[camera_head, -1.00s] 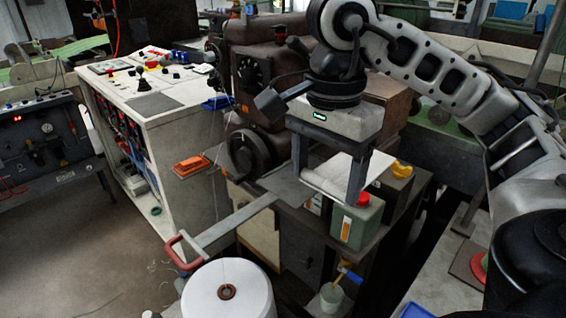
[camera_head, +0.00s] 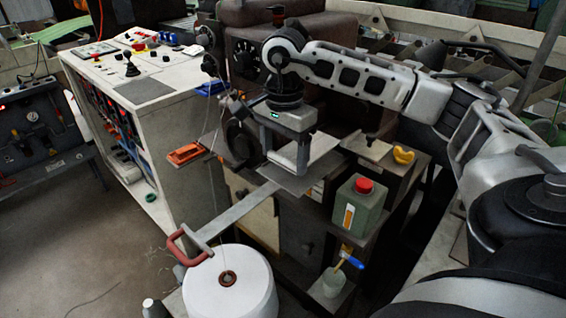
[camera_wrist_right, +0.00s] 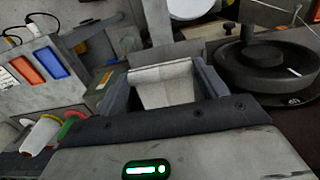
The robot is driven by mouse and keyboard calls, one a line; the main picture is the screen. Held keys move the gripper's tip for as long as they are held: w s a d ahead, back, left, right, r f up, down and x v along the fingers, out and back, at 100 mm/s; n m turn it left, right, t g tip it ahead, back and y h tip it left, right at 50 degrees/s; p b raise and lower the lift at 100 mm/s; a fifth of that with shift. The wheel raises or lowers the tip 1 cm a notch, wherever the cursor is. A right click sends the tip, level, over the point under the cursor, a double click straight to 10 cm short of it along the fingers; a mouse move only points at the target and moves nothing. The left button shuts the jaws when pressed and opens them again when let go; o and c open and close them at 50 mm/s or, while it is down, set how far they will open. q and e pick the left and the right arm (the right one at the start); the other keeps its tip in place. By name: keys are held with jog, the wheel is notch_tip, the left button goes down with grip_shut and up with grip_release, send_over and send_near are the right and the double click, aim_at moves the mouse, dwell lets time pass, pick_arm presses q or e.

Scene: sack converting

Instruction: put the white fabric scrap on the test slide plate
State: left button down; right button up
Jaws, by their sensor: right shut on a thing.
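The white fabric scrap (camera_head: 284,156) hangs between the fingers of my right gripper (camera_head: 284,168), which is shut on it. In the right wrist view the scrap (camera_wrist_right: 162,84) shows pale between the two grey fingers (camera_wrist_right: 165,95). The test slide plate seems to be the flat grey metal plate (camera_head: 292,184) with a long bar running to a red handle (camera_head: 187,246). The gripper and scrap are over this plate, close to its surface; whether the scrap touches it I cannot tell. My left gripper is out of view.
A green canister with a red cap (camera_head: 360,208) and a yellow object (camera_head: 403,155) stand right of the plate. A large white thread cone (camera_head: 228,285) stands in front.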

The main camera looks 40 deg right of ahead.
aim_at(283, 179)
jog(key=shift+w+d+f, duration=0.15)
jog(key=shift+w+f, duration=0.1)
jog(key=shift+f, duration=0.1)
notch_tip(283, 179, down, 3)
jog(key=shift+w+d+f+p, duration=0.1)
jog(key=shift+p, duration=0.45)
jog(key=shift+f, duration=0.1)
jog(key=shift+f, duration=0.1)
jog(key=o, duration=0.5)
jog(key=shift+f, duration=0.1)
jog(key=shift+o, duration=0.8)
